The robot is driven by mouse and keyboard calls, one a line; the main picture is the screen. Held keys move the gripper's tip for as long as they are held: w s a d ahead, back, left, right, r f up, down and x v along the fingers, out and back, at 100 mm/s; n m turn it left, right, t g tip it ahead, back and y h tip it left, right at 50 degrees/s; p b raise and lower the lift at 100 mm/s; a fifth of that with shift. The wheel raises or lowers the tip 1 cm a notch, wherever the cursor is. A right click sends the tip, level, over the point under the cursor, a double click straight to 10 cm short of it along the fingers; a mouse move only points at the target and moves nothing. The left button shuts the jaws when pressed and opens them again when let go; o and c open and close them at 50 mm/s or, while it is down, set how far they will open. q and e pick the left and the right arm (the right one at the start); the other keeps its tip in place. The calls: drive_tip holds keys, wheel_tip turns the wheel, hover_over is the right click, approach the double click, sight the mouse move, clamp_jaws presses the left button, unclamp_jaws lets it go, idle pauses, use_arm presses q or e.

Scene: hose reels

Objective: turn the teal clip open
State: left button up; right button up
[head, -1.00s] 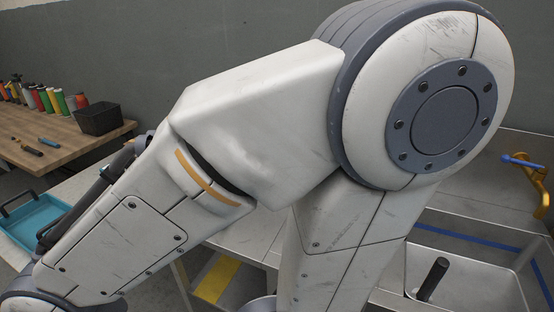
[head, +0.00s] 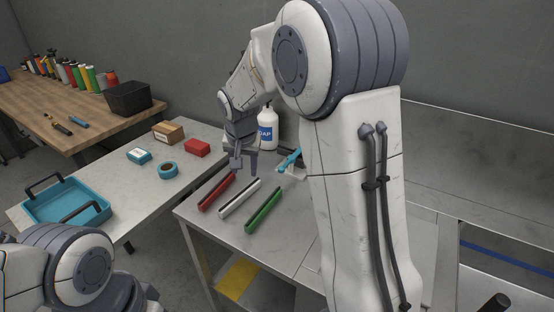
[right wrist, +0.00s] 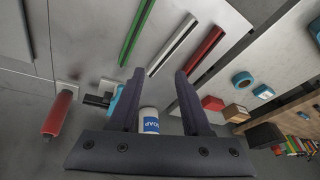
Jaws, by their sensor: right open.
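The teal clip (head: 290,160) sits at the back of the metal table, next to a dark part, partly hidden by my right arm. It also shows in the right wrist view (right wrist: 116,100), beside the left finger. My right gripper (head: 245,168) is open and empty, left of the clip and apart from it, above the back of the table. In the right wrist view its two fingers (right wrist: 159,75) are spread with nothing held between them. My left arm shows at the lower left of the head view, but its gripper is out of view.
A soap bottle (head: 267,130) stands close behind the right gripper. Red (head: 217,191), white (head: 239,198) and green (head: 263,208) bars lie in front. A red handle (right wrist: 60,112) juts out in the wrist view. A teal tray (head: 70,203) is on the left table.

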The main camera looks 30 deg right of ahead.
sight(283, 166)
drive_tip(key=w+d+f+m+h, duration=0.1)
drive_tip(key=w+d+m, duration=0.2)
drive_tip(key=d, duration=0.4)
drive_tip(key=w+d+f+m+h, duration=0.1)
drive_tip(key=w+d+m, duration=0.15)
drive_tip(key=d, duration=0.55)
drive_tip(key=shift+t, duration=0.3)
drive_tip(key=x, duration=0.3)
drive_tip(key=p+x, duration=0.1)
drive_tip(key=x, duration=0.5)
drive_tip(key=shift+a+p, duration=0.25)
drive_tip(key=shift+p, duration=0.15)
drive_tip(key=shift+w+d+f, duration=0.1)
drive_tip(key=shift+w+f, duration=0.15)
drive_tip(key=shift+f, duration=0.25)
clamp_jaws()
